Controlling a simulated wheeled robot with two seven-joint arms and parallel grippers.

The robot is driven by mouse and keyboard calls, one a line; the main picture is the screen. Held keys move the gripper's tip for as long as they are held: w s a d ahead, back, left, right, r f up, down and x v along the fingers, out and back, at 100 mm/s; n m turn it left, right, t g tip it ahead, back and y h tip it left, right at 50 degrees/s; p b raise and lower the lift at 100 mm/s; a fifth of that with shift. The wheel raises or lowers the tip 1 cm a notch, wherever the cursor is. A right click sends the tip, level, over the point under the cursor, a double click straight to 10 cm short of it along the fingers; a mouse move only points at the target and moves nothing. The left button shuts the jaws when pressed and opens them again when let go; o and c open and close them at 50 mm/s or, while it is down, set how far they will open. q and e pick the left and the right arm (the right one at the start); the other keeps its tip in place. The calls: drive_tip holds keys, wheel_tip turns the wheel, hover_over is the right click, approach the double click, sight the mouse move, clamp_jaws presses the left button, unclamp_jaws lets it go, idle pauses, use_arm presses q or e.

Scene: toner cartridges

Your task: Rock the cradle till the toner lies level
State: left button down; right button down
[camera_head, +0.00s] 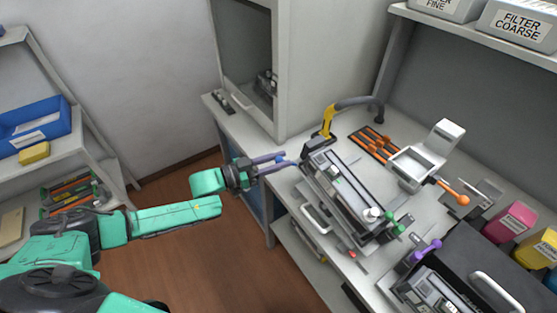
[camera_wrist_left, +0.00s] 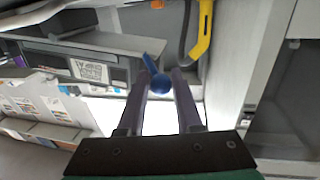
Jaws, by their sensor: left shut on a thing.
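A long grey and black cradle-like unit (camera_head: 345,192) stands tilted across the bench in the head view, with a pale strip along its top and a round white knob at its near end. My left gripper (camera_head: 282,160) is at its left end, over the bench's left edge. It is shut on a blue ball knob (camera_wrist_left: 161,83), which sits between the fingertips in the left wrist view with a thin blue lever beside it. The toner's level cannot be made out. My right gripper is not in view.
A yellow and grey hose (camera_head: 328,121) rises behind the unit. A white stand with an orange handle (camera_head: 453,192) is to the right. A black box (camera_head: 470,265) fills the near right, with magenta and yellow cartridges beyond. Open floor lies left of the bench.

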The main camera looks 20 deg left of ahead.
sight(276, 182)
use_arm(q)
drive_tip(key=shift+a, duration=0.1)
idle(0.8)
drive_tip(key=shift+f+b, duration=0.3)
drive_tip(key=shift+f, duration=0.1)
drive_tip(key=f+n+b, duration=0.1)
drive_tip(key=f+b, duration=0.1)
drive_tip(key=f+n+b, duration=0.1)
drive_tip(key=f+b, duration=0.1)
drive_tip(key=a+f+n+b, duration=0.1)
drive_tip(key=f+n+b, duration=0.1)
drive_tip(key=shift+w+f+t, duration=0.3)
drive_tip(key=shift+w, duration=0.1)
drive_tip(key=shift+f+n, duration=0.1)
drive_tip(key=shift+n, duration=0.2)
drive_tip(key=shift+s+d+r, duration=0.1)
drive_tip(key=shift+d+r, duration=0.1)
drive_tip(key=shift+r, duration=0.05)
drive_tip(key=c, duration=0.8)
unclamp_jaws()
drive_tip(key=shift+o, duration=1)
drive_tip(key=shift+r, duration=0.1)
drive_tip(key=b+v, duration=0.1)
drive_tip(key=v, duration=1.3)
drive_tip(key=shift+a+f, duration=0.3)
